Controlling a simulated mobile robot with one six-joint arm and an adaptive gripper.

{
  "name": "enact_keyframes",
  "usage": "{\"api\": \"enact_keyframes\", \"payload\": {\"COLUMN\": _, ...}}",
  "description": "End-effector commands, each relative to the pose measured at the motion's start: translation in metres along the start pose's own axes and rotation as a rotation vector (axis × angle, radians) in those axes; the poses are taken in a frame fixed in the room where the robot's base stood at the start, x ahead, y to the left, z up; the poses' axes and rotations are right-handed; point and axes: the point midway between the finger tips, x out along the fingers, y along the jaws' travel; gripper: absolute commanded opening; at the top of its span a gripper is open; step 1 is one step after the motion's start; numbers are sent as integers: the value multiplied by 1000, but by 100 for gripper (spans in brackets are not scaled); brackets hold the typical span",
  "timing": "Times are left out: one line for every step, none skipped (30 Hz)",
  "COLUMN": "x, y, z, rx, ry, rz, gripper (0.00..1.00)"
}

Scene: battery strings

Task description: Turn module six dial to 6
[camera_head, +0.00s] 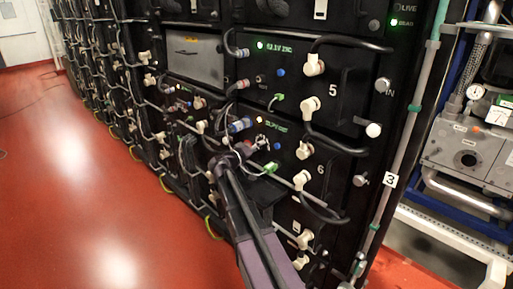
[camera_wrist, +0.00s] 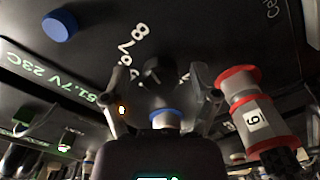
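The black dial (camera_wrist: 153,72) is on a dark module face in the wrist view, with white digits, partly hidden, printed around it. My gripper (camera_wrist: 160,76) has one finger on each side of the dial, with visible gaps to it. In the head view my gripper (camera_head: 261,143) is at the module six (camera_head: 337,173) panel, below its small green display, and the dial is too small to make out. Which digit the dial points to cannot be told.
A red-and-grey connector (camera_wrist: 250,110) labelled 6 is close to the right finger. White plugs (camera_head: 305,150) and black cables stand out at the right. Red floor (camera_head: 80,180) is open at left.

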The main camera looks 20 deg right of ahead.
Motion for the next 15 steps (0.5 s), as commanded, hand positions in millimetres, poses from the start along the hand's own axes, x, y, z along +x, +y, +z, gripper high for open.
{"api": "enact_keyframes", "payload": {"x": 0, "y": 0, "z": 0, "rx": 0, "ry": 0, "rz": 0, "gripper": 55}}
{"api": "enact_keyframes", "payload": {"x": 0, "y": 0, "z": 0, "rx": 0, "ry": 0, "rz": 0, "gripper": 46}}
{"api": "enact_keyframes", "payload": {"x": 0, "y": 0, "z": 0, "rx": 0, "ry": 0, "rz": 0, "gripper": 35}}
{"api": "enact_keyframes", "payload": {"x": 0, "y": 0, "z": 0, "rx": 0, "ry": 0, "rz": 0, "gripper": 26}}
{"api": "enact_keyframes", "payload": {"x": 0, "y": 0, "z": 0, "rx": 0, "ry": 0, "rz": 0, "gripper": 17}}
{"api": "enact_keyframes", "payload": {"x": 0, "y": 0, "z": 0, "rx": 0, "ry": 0, "rz": 0, "gripper": 5}}
{"api": "enact_keyframes", "payload": {"x": 0, "y": 0, "z": 0, "rx": 0, "ry": 0, "rz": 1, "gripper": 0}}
{"api": "enact_keyframes", "payload": {"x": 0, "y": 0, "z": 0, "rx": 0, "ry": 0, "rz": 1, "gripper": 0}}
{"api": "enact_keyframes", "payload": {"x": -8, "y": -2, "z": -2, "rx": 0, "ry": 3, "rz": -2, "gripper": 0}}
{"api": "enact_keyframes", "payload": {"x": -4, "y": -1, "z": -2, "rx": 0, "ry": 2, "rz": -1, "gripper": 0}}
{"api": "enact_keyframes", "payload": {"x": -3, "y": -1, "z": -1, "rx": -1, "ry": 1, "rz": 0, "gripper": 0}}
{"api": "enact_keyframes", "payload": {"x": -2, "y": 0, "z": 0, "rx": -2, "ry": 0, "rz": 0, "gripper": 0}}
{"api": "enact_keyframes", "payload": {"x": -1, "y": 0, "z": 0, "rx": -3, "ry": 0, "rz": 0, "gripper": 0}}
{"api": "enact_keyframes", "payload": {"x": 0, "y": 0, "z": 0, "rx": -6, "ry": 0, "rz": 1, "gripper": 0}}
{"api": "enact_keyframes", "payload": {"x": 0, "y": 0, "z": 0, "rx": -10, "ry": 0, "rz": 1, "gripper": 0}}
